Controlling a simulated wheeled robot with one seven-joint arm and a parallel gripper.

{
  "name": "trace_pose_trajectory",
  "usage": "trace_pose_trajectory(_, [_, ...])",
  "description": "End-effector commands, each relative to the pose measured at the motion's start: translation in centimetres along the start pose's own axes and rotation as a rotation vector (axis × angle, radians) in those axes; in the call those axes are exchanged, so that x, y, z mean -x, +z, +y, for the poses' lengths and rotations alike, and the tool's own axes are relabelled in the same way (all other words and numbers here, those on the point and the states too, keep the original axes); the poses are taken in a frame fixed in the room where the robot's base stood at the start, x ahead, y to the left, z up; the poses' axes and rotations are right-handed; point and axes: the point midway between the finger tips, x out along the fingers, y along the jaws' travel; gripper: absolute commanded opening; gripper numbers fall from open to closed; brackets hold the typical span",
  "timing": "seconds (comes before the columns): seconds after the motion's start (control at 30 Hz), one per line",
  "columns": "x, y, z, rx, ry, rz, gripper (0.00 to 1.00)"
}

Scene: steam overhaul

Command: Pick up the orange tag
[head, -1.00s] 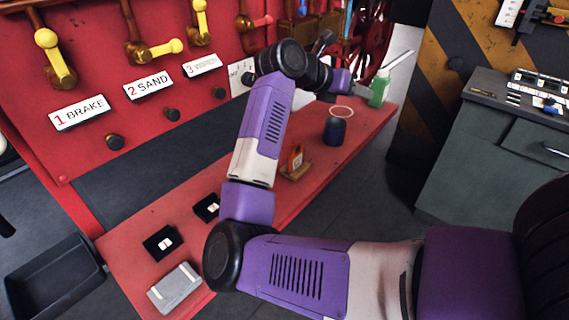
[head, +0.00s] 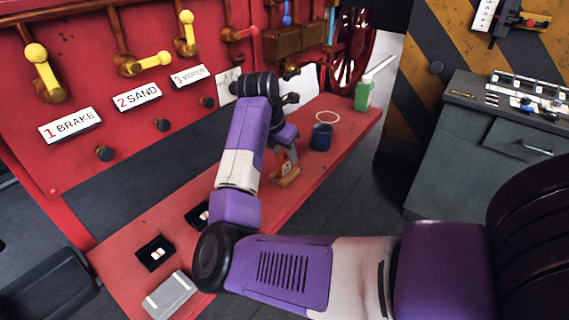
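The orange tag (head: 286,168) stands upright on a small wooden base (head: 285,179) on the red bench, right of my forearm in the head view. It has a pale marking on its face. My gripper (head: 286,152) is at the end of the bent purple arm and points down, close above or behind the top of the tag. My gripper's fingers are small and partly hidden, so I cannot tell their opening or whether they touch the tag.
On the red bench (head: 130,245), a dark blue cup (head: 321,137), a red ring (head: 327,117) and a green bottle (head: 363,94) stand beyond the tag. Black boxes (head: 155,253) and a grey case (head: 169,296) lie at the near end. The lever panel (head: 60,160) rises on the left.

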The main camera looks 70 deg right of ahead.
Motion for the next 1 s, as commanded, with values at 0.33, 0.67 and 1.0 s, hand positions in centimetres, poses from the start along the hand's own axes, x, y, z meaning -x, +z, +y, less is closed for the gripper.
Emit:
trace_pose_trajectory(0.33, [-2.4,0.1,0.0,0.0,0.0,-0.002,0.38])
trace_pose_trajectory(0.67, [-2.3,0.1,0.0,0.0,0.0,-0.003,0.0])
trace_pose_trajectory(1.0, [-2.3,0.1,0.0,0.0,0.0,-0.003,0.0])
